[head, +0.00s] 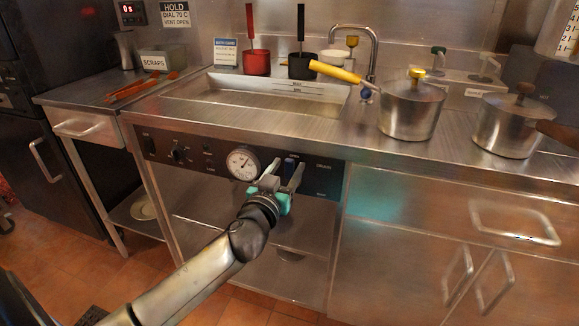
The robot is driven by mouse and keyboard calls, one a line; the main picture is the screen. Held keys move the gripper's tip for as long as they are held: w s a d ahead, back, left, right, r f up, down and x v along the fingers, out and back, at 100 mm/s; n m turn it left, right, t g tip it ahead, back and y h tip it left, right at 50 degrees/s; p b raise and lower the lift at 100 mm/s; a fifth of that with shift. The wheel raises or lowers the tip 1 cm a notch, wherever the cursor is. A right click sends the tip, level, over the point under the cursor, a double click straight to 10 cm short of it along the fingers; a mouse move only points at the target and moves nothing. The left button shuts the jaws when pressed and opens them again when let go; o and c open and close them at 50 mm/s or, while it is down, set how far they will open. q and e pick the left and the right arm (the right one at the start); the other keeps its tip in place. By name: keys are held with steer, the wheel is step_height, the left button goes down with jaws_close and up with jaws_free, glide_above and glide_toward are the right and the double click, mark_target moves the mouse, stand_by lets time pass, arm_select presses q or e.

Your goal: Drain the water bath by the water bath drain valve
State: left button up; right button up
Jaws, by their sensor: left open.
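The water bath (226,119) is a rectangular steel basin sunk in the counter, with clear liquid-like sheen inside; its level is hard to tell. Below it, the dark control panel (222,166) carries a round white dial gauge (242,163). Contact cannot be told. My right gripper is not in view.
Two steel pots (411,110) with lids stand on the counter at right. Red (257,63) and black (302,66) long-handled cups sit behind the bath near a tap (374,48). A scraps bin (160,60) and tongs (140,86) are at left. An open shelf lies below the panel.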

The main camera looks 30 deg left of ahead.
arm_select(q)
steer(key=shift+x, duration=1)
jaws_close()
stand_by(0.9)
